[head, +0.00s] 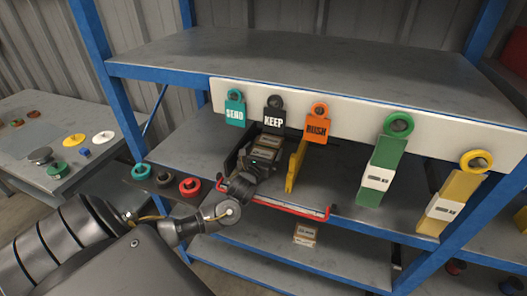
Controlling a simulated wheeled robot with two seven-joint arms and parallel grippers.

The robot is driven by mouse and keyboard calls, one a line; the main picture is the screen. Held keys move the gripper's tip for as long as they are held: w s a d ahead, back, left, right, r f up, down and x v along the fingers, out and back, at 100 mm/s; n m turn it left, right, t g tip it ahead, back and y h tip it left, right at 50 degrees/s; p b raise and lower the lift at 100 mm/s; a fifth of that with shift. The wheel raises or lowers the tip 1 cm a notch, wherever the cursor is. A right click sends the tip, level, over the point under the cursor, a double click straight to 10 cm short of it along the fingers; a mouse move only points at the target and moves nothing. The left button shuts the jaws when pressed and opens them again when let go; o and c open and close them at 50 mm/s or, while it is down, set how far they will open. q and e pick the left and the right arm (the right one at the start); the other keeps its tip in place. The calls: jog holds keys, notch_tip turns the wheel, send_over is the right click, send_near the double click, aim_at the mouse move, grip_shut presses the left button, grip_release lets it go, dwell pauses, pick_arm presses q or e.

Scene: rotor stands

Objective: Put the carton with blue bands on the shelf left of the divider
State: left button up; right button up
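My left gripper (262,164) reaches from the lower left into the bay under the KEEP tag. Small cartons (269,141) with pale labels lie there, right at its fingers. Whether the fingers are closed on one is not clear. A yellow upright panel (295,167), seemingly the divider, stands just right of them on the shelf (338,178). Another small carton (305,235) with a pale label lies on the lower shelf. I cannot make out blue bands on any carton. My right gripper is not in view.
A white rail (355,113) carries the SEND tag (235,113), KEEP tag (273,115) and an orange tag (318,128). Green (382,160) and yellow (437,220) panels hang further right. A red bar (290,209) runs along the bay's front. A side table (25,113) stands left.

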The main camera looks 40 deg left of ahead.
pick_arm(q)
jog(key=shift+s+d+f, duration=0.1)
jog(key=shift+d+f, duration=0.05)
jog(key=shift+f, duration=0.3)
jog(key=shift+s+d+f, duration=0.1)
jog(key=shift+d+f, duration=0.05)
jog(key=shift+f, duration=0.25)
jog(key=shift+r, duration=0.35)
jog(key=shift+s+f, duration=0.1)
jog(key=shift+s, duration=0.15)
jog(key=v, duration=0.3)
jog(key=r+b+v, duration=0.1)
jog(key=v, duration=0.2)
jog(key=shift+s+r, duration=0.1)
jog(key=shift+s, duration=0.15)
jog(key=shift+r, duration=0.15)
